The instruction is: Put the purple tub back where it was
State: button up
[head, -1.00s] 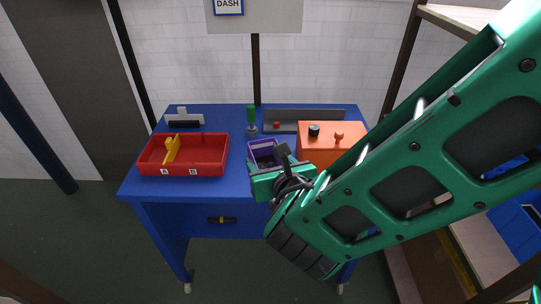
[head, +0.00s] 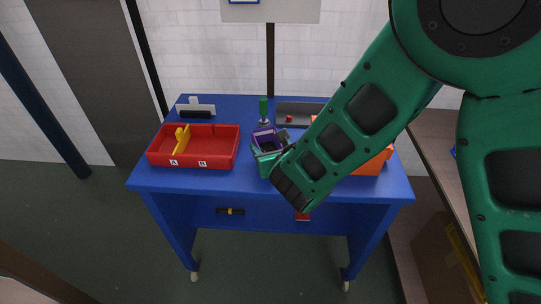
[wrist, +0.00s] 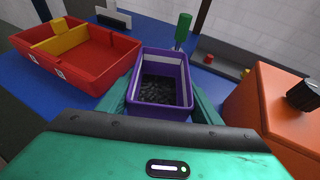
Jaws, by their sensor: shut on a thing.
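The purple tub (head: 265,136) is on or just above the blue table, between the red bin and the orange box; I cannot tell whether it touches the top. In the wrist view the purple tub (wrist: 160,64) is upright, with dark small pieces inside. My gripper (head: 268,160) is shut on the tub, and its green fingers show on both sides of it in the wrist view (wrist: 160,104). Part of the tub is hidden behind my gripper in the head view.
The red bin (head: 224,161) with a yellow divider stands left. The orange box (head: 372,165) stands right, partly behind my arm. A green-handled tool (head: 263,106) stands behind the tub. A grey tray (head: 297,112) and a white-and-black item (head: 195,109) are at the back of the blue table (head: 200,181).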

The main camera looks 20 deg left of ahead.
jog(key=shift+w+f, duration=0.1)
jog(key=shift+f, duration=1.95)
jog(key=shift+f, duration=0.1)
jog(key=o, duration=1.1)
jog(key=shift+c, duration=0.2)
